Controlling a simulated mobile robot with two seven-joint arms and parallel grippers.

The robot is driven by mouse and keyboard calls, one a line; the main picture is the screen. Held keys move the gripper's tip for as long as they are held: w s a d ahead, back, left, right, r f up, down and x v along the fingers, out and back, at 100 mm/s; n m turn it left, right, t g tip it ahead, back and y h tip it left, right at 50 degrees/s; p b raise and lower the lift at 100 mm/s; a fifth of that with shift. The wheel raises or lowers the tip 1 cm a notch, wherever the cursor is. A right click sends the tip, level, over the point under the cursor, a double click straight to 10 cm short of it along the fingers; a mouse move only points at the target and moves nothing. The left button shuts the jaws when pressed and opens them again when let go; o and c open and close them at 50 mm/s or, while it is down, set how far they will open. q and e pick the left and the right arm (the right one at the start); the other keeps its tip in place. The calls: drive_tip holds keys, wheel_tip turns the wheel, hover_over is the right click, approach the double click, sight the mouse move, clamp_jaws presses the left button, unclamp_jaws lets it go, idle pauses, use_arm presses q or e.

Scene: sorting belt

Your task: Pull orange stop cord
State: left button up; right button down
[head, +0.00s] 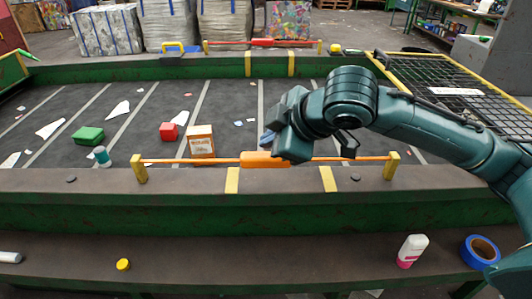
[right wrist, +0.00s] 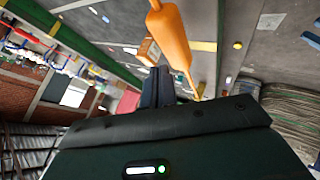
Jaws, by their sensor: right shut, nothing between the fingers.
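The orange stop cord (head: 210,161) runs along the near edge of the belt between two yellow posts. A thick orange grip (head: 265,160) sits at its middle. My right gripper (head: 272,140) is at the grip's right part, just above or behind it, and its arm hides some of the cord. In the right wrist view the orange grip (right wrist: 170,32) passes close beside my shut fingertips (right wrist: 158,75), not between them. Whether they touch cannot be told. My left gripper is not in view.
A red cord (head: 262,43) spans the far edge. The near ledge holds a pink-and-white bottle (head: 411,251) and blue tape (head: 480,251).

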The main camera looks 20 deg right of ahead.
drive_tip(key=shift+f, duration=0.1)
idle(0.7)
drive_tip(key=shift+f, duration=0.35)
drive_tip(key=shift+f+b, duration=0.45)
drive_tip(key=shift+f, duration=1.25)
idle(1.2)
drive_tip(key=shift+r, duration=0.15)
idle(0.3)
drive_tip(key=shift+r+p, duration=2)
drive_tip(key=shift+p, duration=0.65)
drive_tip(key=shift+r, duration=0.1)
wheel_tip(320, 180, up, 5)
drive_tip(key=p, duration=0.6)
